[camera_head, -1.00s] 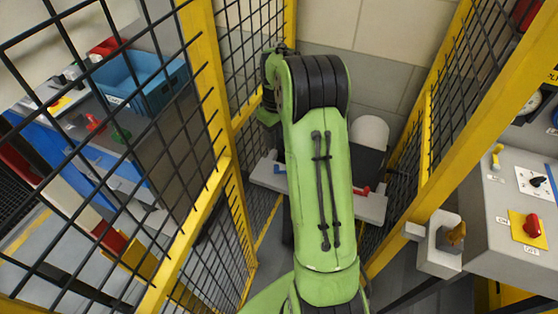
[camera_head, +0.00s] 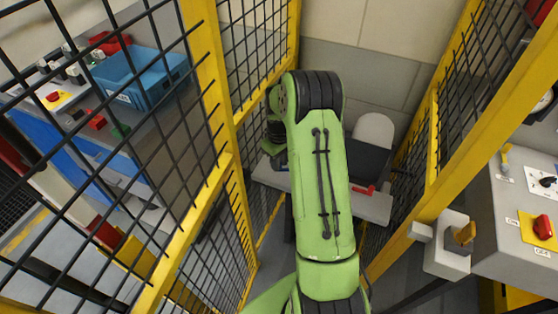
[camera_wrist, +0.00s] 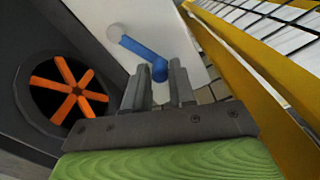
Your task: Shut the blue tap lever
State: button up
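The blue tap lever (camera_wrist: 143,54) shows in the wrist view on a pale panel (camera_wrist: 165,25). It slants from a grey round end at upper left to a thicker blue end at lower right. My gripper (camera_wrist: 159,78) is open, and the thick blue end shows in the gap between its fingers or just beyond it. I cannot tell whether they touch. In the head view my arm's wrist hides the lever and most of the gripper.
A red lever (camera_head: 364,189) sits on the pale bench (camera_head: 375,207) in the head view. Yellow-framed mesh fences (camera_head: 222,120) stand close on both sides of my arm. An orange-bladed fan (camera_wrist: 68,92) is left of my gripper in the wrist view.

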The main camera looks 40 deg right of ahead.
grip_shut()
jog(key=m, duration=0.1)
jog(key=w+d+m, duration=0.1)
jog(key=m, duration=0.1)
jog(key=d+m, duration=0.1)
jog(key=shift+w+m, duration=0.3)
jog(key=shift+m, duration=0.1)
jog(key=shift+o, duration=2.3)
grip_release()
notch_tip(320, 180, up, 16)
jog(key=p, duration=0.3)
